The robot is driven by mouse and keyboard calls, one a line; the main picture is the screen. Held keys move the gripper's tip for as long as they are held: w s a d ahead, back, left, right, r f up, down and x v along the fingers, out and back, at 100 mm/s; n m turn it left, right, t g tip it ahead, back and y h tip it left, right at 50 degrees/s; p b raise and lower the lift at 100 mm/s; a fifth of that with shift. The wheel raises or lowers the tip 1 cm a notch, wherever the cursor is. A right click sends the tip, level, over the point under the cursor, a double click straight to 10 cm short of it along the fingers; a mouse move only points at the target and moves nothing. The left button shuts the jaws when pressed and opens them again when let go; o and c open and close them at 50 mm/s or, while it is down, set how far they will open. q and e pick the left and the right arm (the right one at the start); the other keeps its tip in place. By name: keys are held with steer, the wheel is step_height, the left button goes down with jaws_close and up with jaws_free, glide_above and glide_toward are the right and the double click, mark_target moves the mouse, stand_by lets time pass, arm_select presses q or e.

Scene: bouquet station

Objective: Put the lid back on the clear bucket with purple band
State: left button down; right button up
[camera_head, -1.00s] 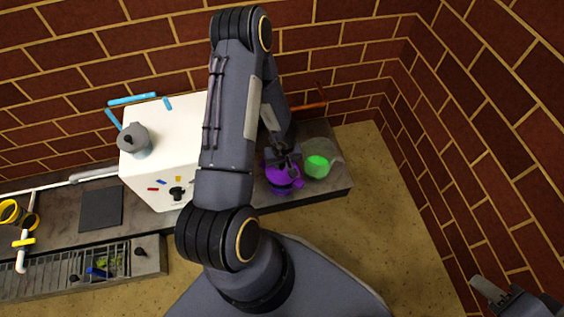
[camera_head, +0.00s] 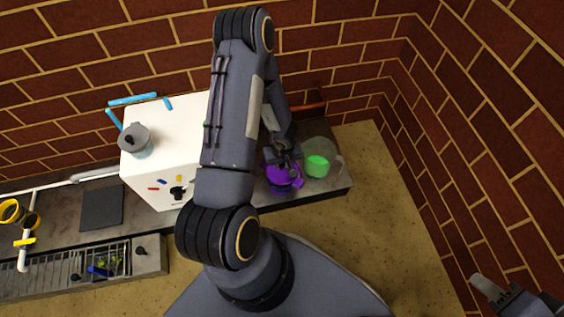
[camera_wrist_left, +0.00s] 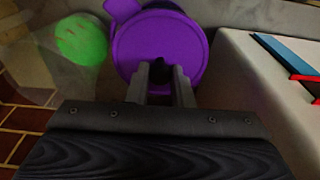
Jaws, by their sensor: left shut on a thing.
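A purple round lid (camera_head: 276,173) with a tab and a dark knob is at my left gripper (camera_head: 286,159) on the right part of the counter. In the left wrist view the fingers of my left gripper (camera_wrist_left: 162,75) are shut on the dark knob of the purple lid (camera_wrist_left: 140,45). Purple also shows just below the lid in the head view. Whether it is the bucket's band, and whether the lid touches it, I cannot tell. My right gripper (camera_head: 490,289) is at the lower right, away from the counter; its jaw opening is unclear.
A clear container with a bright green round part (camera_head: 317,166) stands close to the right of the lid. A white box (camera_head: 160,182) stands left of my arm, with a grey-lidded clear vessel (camera_head: 137,147) on it. The counter's right end is near.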

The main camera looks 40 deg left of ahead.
arm_select(q)
steer(key=c, duration=0.7)
jaws_free()
steer(key=shift+r+p, duration=3.5)
steer(key=shift+p, duration=0.75)
steer(key=shift+c, duration=0.5)
jaws_close()
